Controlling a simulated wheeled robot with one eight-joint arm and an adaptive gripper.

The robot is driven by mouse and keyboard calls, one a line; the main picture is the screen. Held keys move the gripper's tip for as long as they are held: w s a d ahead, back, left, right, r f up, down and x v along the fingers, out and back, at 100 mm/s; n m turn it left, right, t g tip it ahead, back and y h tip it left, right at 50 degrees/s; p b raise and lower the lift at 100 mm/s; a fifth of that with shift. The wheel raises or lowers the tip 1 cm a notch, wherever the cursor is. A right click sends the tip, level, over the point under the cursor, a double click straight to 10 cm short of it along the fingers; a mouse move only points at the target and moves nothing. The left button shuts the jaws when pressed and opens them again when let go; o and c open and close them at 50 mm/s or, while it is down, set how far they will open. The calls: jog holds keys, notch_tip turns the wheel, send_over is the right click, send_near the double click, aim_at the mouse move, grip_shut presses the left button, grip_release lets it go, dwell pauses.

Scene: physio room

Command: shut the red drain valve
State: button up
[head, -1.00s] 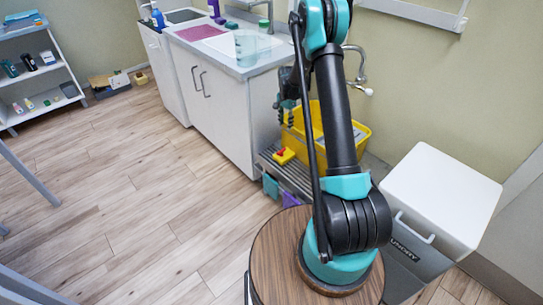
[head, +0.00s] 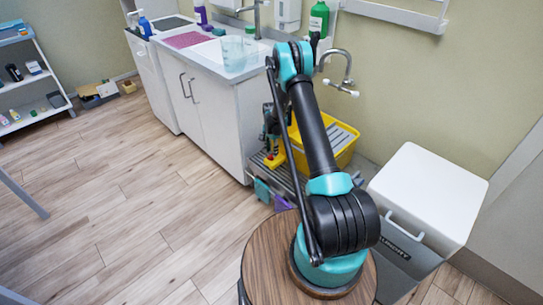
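A small yellow block with a red part (head: 274,160), which may be the red drain valve, sits on the slatted grey rack (head: 286,178) beside the white cabinet. It is small and partly covered, so I cannot tell how its handle is turned. My gripper (head: 268,146) hangs down beyond my arm, just above the yellow block or at it. I cannot tell whether they touch. The fingers are too small and overlapped to show whether they are open or shut. A yellow tub (head: 346,152) stands on the rack just to the right, partly behind my arm.
A white cabinet (head: 222,110) with a sink top stands left of the rack. A wall tap (head: 340,84) juts out above the tub. A white-lidded bin (head: 430,190) stands at the right. Blue and purple cloths (head: 264,190) hang at the rack's front.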

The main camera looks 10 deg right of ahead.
jog(key=shift+f, duration=1.7)
jog(key=shift+c, duration=0.5)
